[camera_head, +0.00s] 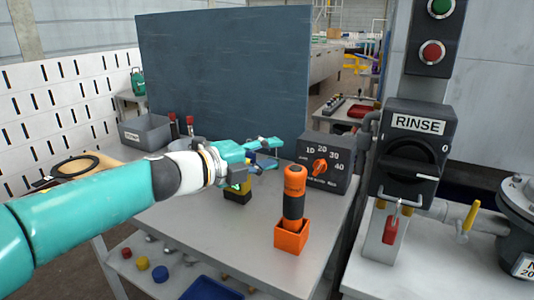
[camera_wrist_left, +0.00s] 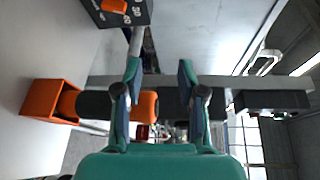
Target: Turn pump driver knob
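A dark grey dial box (camera_head: 325,163) stands at the table's back right edge. It has an orange knob (camera_head: 320,167) on its front, among the numbers 10 to 40; the small print below is too fine to read. The knob also shows at the top edge of the left wrist view (camera_wrist_left: 114,5), partly cut off. My left gripper (camera_head: 272,154) is to the left of the box, above the table, apart from the knob. Its two fingers are spread in the left wrist view (camera_wrist_left: 160,80), with nothing held. My right gripper is not in view.
An orange-and-black handheld tool (camera_head: 294,190) stands upright in an orange holder (camera_head: 291,237) in front of the box. A yellow-and-black object (camera_head: 238,195) sits below my left gripper. A black RINSE switch (camera_head: 410,155) is at right. The table's front (camera_head: 225,237) is clear.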

